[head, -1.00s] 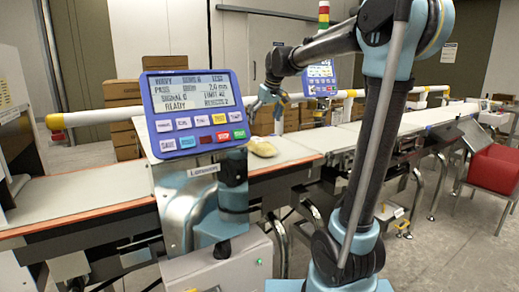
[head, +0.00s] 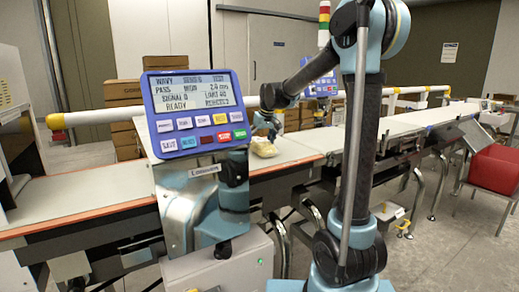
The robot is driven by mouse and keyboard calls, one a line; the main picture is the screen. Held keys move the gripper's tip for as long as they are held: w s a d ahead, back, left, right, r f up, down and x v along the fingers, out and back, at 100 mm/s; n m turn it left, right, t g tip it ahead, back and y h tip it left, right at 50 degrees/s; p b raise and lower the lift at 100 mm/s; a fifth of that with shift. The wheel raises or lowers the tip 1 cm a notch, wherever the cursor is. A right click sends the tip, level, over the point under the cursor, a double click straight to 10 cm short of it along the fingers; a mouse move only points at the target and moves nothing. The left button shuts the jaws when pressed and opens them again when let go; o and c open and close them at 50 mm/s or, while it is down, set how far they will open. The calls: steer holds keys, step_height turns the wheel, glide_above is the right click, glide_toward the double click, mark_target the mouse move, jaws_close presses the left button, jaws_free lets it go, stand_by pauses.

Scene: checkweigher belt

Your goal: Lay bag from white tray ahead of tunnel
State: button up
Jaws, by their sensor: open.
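A small yellowish bag (head: 263,147) lies on the pale belt (head: 293,151), just right of the blue control panel. My gripper (head: 268,134) is open, low over the belt and just above the bag; whether the fingers touch it I cannot tell. A light tray (head: 495,118) stands at the far right beside the line. A pale machine housing (head: 14,110) at the left edge may be the tunnel; its opening is not clearly seen.
The blue control panel (head: 195,113) on its post stands in front of the belt and hides part of it. Cardboard boxes (head: 124,92) stand behind. A red bin (head: 495,165) is at right. The left belt (head: 75,196) is bare.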

steer(key=shift+x, duration=0.9)
steer(key=c, duration=1.7)
